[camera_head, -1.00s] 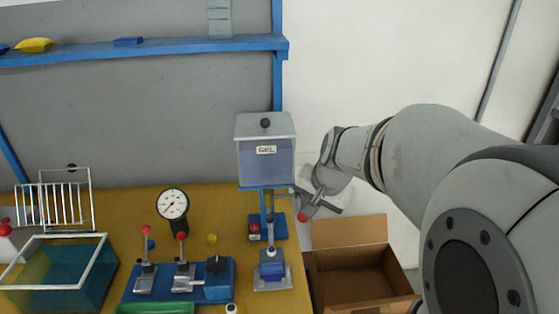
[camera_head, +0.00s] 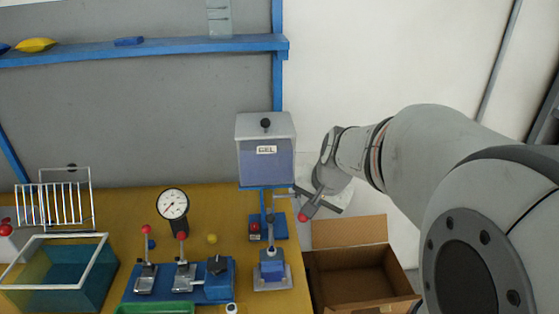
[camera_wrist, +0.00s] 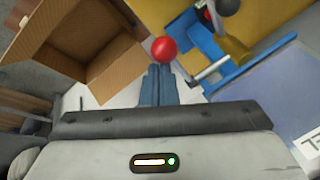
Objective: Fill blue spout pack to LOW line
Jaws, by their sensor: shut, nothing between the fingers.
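The gel tank (camera_head: 266,160), a clear box labelled GEL, stands on a blue post at the bench's right end. Below it the blue spout pack (camera_head: 271,270) sits upright in a small stand; its LOW line and fill level are too small to read. A red ball knob (camera_head: 303,217) is to the right of the tank's outlet; it also shows in the wrist view (camera_wrist: 163,49). My gripper (camera_head: 311,207) is right by this knob. In the wrist view my gripper (camera_wrist: 158,72) has its fingers together and empty, tips just short of the knob; contact cannot be told.
An open cardboard box (camera_head: 360,275) stands right of the bench, below my gripper. Left of the pack are a blue lever fixture (camera_head: 205,285), a dial gauge (camera_head: 173,204), a teal tank (camera_head: 60,262) and a white rack (camera_head: 55,205). A blue shelf (camera_head: 180,46) runs above.

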